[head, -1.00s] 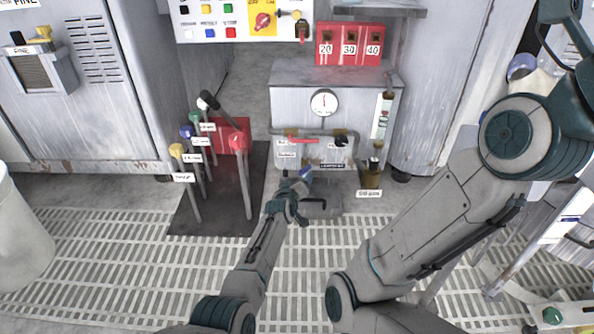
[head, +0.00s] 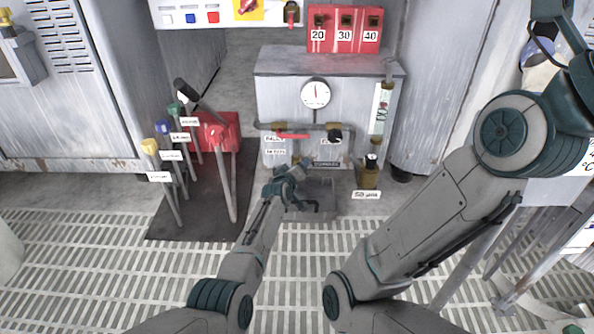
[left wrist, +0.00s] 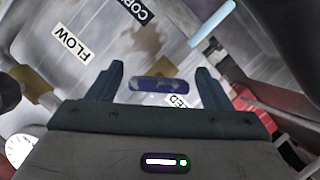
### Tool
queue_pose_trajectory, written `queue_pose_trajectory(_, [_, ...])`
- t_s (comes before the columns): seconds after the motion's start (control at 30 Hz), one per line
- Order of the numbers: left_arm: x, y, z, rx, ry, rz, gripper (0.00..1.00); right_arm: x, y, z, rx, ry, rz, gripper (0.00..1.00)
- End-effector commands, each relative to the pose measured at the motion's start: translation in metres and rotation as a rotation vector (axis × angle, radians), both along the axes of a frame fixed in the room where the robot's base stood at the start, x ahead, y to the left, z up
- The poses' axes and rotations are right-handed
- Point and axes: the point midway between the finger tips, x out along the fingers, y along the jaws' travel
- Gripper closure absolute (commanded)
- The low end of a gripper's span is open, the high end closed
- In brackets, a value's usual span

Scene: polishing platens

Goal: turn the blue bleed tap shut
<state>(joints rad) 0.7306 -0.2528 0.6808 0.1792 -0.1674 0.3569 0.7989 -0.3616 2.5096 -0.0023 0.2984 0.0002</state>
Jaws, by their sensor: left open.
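The blue bleed tap (left wrist: 160,84) shows in the left wrist view as a short dark-blue bar with worn patches. It appears between the two fingers of my left gripper (left wrist: 155,76), which are apart with a gap on each side of the bar. I cannot tell how deep the bar sits between them. A partly covered label ending in "ED" is just below it. In the head view my left gripper (head: 299,168) is low at the front of the grey cabinet (head: 277,90), and the tap is hidden or too small to make out.
A red-handled valve (head: 292,136) and a black knob (head: 335,136) sit on the pipe above my left gripper. A round gauge (head: 315,93) is higher up. A brass bottle (head: 369,173) stands to the right.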

Motion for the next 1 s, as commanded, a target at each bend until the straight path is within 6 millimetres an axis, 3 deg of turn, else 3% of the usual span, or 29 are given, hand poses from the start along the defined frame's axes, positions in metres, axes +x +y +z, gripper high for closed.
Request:
queue_pose_trajectory(0.17, [0.000,0.000,0.001,0.000,0.000,0.000,0.29,0.000,0.000,0.001,0.000,0.000,0.001,0.64])
queue_pose_trajectory(0.3, [0.000,0.000,0.000,0.001,0.000,0.000,0.57,0.000,0.000,0.001,0.000,0.000,0.001,0.64])
queue_pose_trajectory(0.4, [0.000,0.000,0.000,0.001,0.000,0.000,0.72,0.000,0.000,0.001,0.000,0.000,0.001,0.64])
queue_pose_trajectory(1.0, [-0.001,-0.001,0.000,0.152,0.001,-0.002,0.72,0.000,0.000,0.009,0.000,-0.001,0.000,0.64])
